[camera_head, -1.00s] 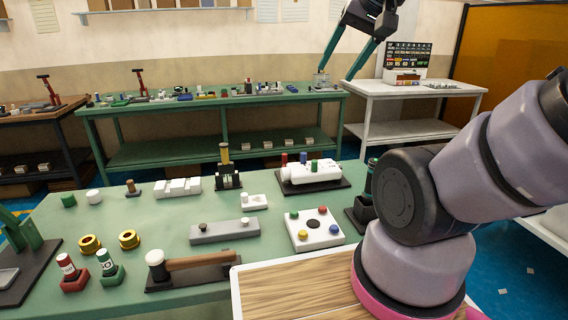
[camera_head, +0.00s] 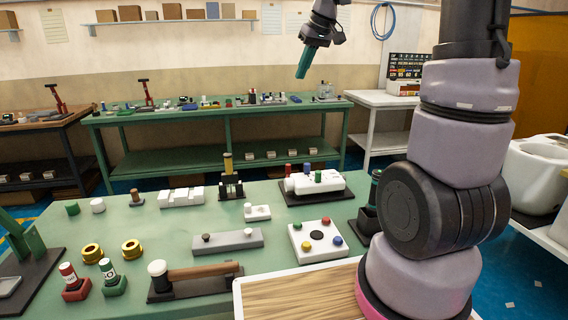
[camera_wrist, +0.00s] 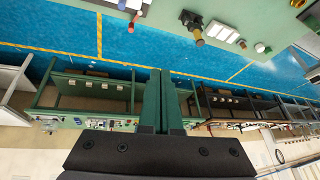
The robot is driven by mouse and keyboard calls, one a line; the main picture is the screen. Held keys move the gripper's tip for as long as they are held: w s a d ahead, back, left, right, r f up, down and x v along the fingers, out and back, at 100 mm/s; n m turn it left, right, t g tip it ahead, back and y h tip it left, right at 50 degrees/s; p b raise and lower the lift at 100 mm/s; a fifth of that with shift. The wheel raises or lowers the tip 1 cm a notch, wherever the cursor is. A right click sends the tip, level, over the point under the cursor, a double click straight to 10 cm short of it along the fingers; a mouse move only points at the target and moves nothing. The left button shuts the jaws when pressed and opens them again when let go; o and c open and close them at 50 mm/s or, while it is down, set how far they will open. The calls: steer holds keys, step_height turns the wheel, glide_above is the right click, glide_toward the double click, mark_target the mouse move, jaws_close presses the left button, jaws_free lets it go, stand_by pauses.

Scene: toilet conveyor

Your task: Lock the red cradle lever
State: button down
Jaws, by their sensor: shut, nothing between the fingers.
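A red cradle (camera_head: 76,291) stands at the front left of the green bench in the head view. My gripper (camera_head: 299,76) is high above the far side of the bench in the head view, far from the red cradle. Its green fingers are together and empty. In the wrist view the two fingers (camera_wrist: 159,75) lie side by side, with benches and floor beyond.
A hammer (camera_head: 203,272) on a dark base lies right of the cradles. Two brass rings (camera_head: 131,249), a grey block (camera_head: 227,241) and a white plate with coloured knobs (camera_head: 298,237) are on the bench. Red upright levers (camera_head: 144,93) stand on benches behind. The air above the bench is clear.

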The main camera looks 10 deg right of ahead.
steer(key=w+f+n+g, duration=0.1)
steer(key=w+f+n, duration=0.3)
steer(key=w+f, duration=0.85)
steer(key=n+g, duration=0.2)
steer(key=n, duration=0.2)
glide_above(287, 173)
steer(key=w+a, duration=0.1)
steer(key=w, duration=0.1)
step_height(287, 173, down, 16)
steer(key=f, duration=0.1)
steer(key=shift+w+a+f+y, duration=0.15)
steer(key=shift+w+a+y, duration=0.05)
steer(key=shift+w+y, duration=0.1)
steer(key=x, duration=1)
steer(key=shift+s+d, duration=0.5)
steer(key=shift+d, duration=0.3)
steer(key=shift+s+d, duration=0.45)
steer(key=shift+d, duration=0.35)
steer(key=shift+d, duration=0.15)
